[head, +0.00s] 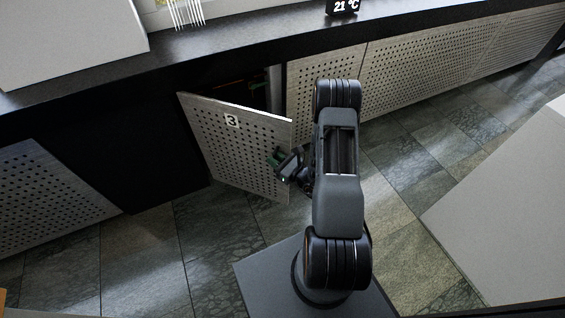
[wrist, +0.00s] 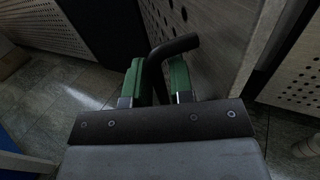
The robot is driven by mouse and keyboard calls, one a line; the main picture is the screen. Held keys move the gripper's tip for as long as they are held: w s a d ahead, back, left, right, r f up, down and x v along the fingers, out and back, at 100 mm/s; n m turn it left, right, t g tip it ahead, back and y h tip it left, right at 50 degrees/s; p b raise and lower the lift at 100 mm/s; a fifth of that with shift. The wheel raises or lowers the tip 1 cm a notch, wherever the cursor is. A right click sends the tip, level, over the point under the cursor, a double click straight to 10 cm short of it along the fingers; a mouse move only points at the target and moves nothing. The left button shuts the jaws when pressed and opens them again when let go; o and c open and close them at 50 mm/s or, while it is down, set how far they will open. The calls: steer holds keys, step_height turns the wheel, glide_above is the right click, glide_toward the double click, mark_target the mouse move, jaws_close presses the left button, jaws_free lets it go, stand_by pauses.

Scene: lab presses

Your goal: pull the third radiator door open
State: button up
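The perforated grey door marked 3 (head: 215,138) stands swung out at an angle from the cabinet row, with a dark opening (head: 258,90) behind it. My gripper (head: 283,164) is at the door's front face near its right edge. In the wrist view, the green fingers of my gripper (wrist: 157,82) lie on both sides of a dark bent bar handle (wrist: 176,45) and appear closed on it. The door's perforated face (wrist: 213,50) is just right of the handle. In the head view the handle is hidden behind the gripper.
Closed perforated panels (head: 395,82) run on to the right, and another panel (head: 50,195) is at the left. A black counter (head: 240,40) lies above. A pale block (head: 510,205) stands at the right. Tiled floor (head: 215,235) in front of the door is clear.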

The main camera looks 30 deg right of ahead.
steer(key=p+v, duration=0.2)
steer(key=v, duration=1.1)
steer(key=shift+s, duration=0.25)
steer(key=shift+d, duration=0.15)
steer(key=shift+c, duration=0.3)
